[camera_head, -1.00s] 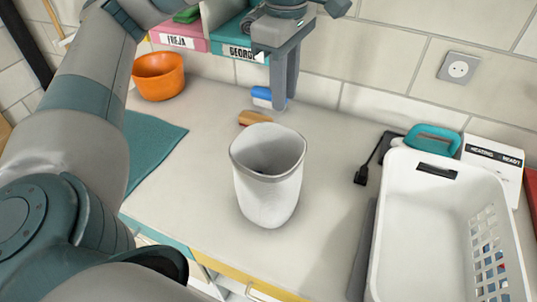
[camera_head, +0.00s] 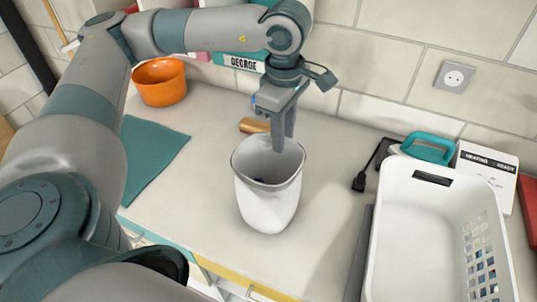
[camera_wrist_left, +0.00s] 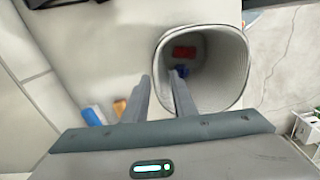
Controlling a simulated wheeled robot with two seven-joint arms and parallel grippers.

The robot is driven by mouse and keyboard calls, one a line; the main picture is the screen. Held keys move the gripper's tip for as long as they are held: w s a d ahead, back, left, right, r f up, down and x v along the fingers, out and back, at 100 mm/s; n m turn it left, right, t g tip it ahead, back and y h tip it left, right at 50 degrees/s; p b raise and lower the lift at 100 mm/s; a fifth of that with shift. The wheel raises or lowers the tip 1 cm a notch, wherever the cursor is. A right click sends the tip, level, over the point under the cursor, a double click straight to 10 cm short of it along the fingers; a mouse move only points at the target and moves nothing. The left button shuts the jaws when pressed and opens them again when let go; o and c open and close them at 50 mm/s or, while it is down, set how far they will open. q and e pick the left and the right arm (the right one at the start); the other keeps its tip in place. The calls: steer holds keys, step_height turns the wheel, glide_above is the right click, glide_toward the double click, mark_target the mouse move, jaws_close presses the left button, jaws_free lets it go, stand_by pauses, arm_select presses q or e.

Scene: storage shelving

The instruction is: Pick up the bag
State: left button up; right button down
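The bag (camera_head: 267,205) is a white, open-topped soft container with a grey rim, standing upright on the counter. It also shows in the left wrist view (camera_wrist_left: 240,70), where I look down into its opening. A red item (camera_wrist_left: 184,52) and a blue item (camera_wrist_left: 181,71) show inside it. My left gripper (camera_head: 284,143) points down at the bag's back rim with its fingers apart. In the left wrist view, the gripper (camera_wrist_left: 160,78) has one finger over the opening and the other outside the rim. Contact with the rim cannot be told. My right gripper is out of view.
A white laundry basket (camera_head: 400,225) stands at the right, beside a teal-handled object (camera_head: 430,147) and a white box (camera_head: 488,170). An orange pot (camera_head: 160,82) and a teal mat (camera_head: 150,155) are at the left. A brown brush-like object (camera_head: 254,126) lies behind the bag.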

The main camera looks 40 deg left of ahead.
mark_target(282, 161)
arm_select(q)
steer(key=f+p, duration=0.2)
steer(key=f, duration=0.1)
steer(key=f+p, duration=0.1)
steer(key=shift+w+a+f, duration=0.2)
steer(key=shift+a, duration=0.05)
steer(key=shift+f, duration=0.35)
steer(key=shift+c, duration=0.4)
jaws_close()
